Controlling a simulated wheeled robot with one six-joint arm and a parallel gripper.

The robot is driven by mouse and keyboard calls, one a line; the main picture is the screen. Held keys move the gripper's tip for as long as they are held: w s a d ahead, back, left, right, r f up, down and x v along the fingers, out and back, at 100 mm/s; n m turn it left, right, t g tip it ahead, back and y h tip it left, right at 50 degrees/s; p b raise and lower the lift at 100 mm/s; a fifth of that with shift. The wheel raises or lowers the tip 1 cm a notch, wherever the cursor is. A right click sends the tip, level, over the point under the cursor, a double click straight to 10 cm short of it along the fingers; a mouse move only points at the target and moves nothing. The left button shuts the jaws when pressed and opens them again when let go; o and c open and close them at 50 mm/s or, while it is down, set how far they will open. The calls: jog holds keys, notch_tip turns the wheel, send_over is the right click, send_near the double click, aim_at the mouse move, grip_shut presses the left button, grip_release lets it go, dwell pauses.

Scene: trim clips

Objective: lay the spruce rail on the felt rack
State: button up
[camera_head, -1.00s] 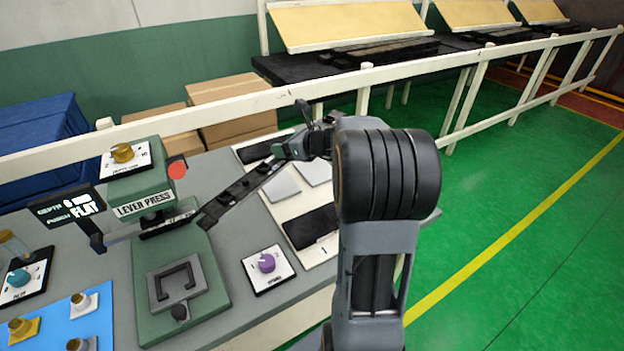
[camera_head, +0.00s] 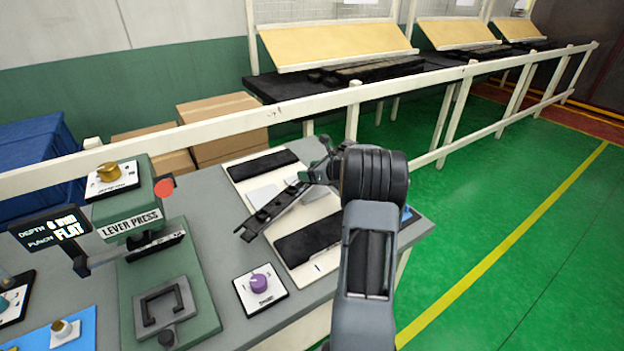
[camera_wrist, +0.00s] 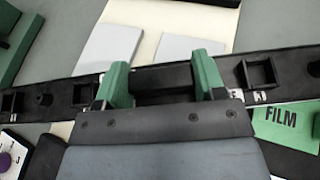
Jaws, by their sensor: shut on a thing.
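The rail (camera_head: 262,217) is a long, dark, narrow bar with small square sockets and knobs along it. My gripper (camera_head: 300,186) is shut on it. In the wrist view the green fingertips (camera_wrist: 163,84) straddle the rail (camera_wrist: 60,98), which crosses the whole picture. It is held slantwise over a cream board (camera_head: 292,262) on the bench, which has dark felt-like strips (camera_head: 308,240) and pale grey pads (camera_head: 263,194). This board may be the felt rack; no label confirms it. The rail's far end is partly hidden by my arm.
A green lever press (camera_head: 130,222) with a "6 mm FLAT" sign (camera_head: 52,229) stands left of the board. A purple knob (camera_head: 259,283) sits on a plate before it. A cream railing (camera_head: 220,125) runs behind. A green "FILM" label (camera_wrist: 285,122) shows in the wrist view.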

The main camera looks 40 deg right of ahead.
aim_at(312, 190)
jog(key=shift+w+d+f, duration=0.1)
jog(key=shift+d+f, duration=0.25)
jog(key=shift+f+p, duration=0.3)
jog(key=shift+f, duration=1.3)
jog(key=shift+f, duration=0.15)
jog(key=shift+f+b, duration=0.4)
jog(key=shift+b, duration=0.1)
jog(key=o, duration=1.1)
jog(key=shift+r, duration=0.1)
